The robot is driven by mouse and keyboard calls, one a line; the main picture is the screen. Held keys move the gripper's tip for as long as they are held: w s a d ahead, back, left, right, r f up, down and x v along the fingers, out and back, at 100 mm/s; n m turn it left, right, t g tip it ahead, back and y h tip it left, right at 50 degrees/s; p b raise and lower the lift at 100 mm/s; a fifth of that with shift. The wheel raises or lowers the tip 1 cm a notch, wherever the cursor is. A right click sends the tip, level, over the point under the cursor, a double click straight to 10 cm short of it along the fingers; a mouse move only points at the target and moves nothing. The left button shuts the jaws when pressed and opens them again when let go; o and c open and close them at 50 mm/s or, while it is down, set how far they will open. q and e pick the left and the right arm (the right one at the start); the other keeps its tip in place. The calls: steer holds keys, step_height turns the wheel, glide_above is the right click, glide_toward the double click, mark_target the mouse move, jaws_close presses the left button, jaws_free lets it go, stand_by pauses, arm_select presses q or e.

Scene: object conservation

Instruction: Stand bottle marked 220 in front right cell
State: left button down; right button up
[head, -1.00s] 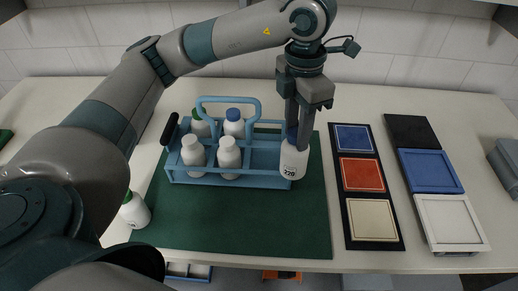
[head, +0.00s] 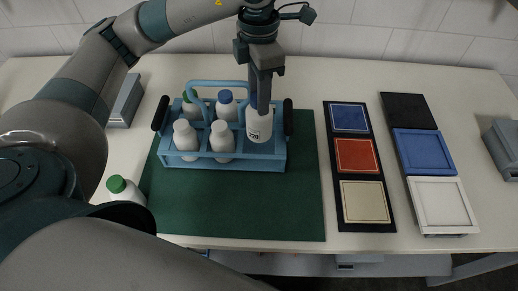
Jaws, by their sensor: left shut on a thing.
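The white bottle marked 220 (head: 259,129) is upright in my left gripper (head: 261,108), which is shut on its top and hides most of the cap. The bottle is over the right column of the blue carrier (head: 225,165), toward its front. Its base looks higher than those of the front bottles; I cannot tell whether it touches the carrier. Two bottles stand in the front left (head: 185,136) and front middle (head: 222,138) cells. A green-capped bottle (head: 191,108) and a blue-capped bottle (head: 226,107) stand behind them. My right gripper is not in view.
The carrier has a raised blue handle and black end grips and stands on a green mat (head: 240,205). Another green-capped bottle (head: 125,190) stands at the front left. Coloured panels (head: 357,155) and framed trays (head: 441,205) lie right. The mat's front is clear.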

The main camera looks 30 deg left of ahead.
mark_target(259, 125)
arm_select(q)
step_height(259, 125, down, 6)
steer(key=shift+r+p, duration=0.15)
steer(key=shift+p, duration=1.05)
steer(key=shift+f, duration=0.25)
step_height(259, 125, down, 3)
steer(key=shift+r+p, duration=0.2)
steer(key=shift+p, duration=0.5)
steer(key=shift+f, duration=0.5)
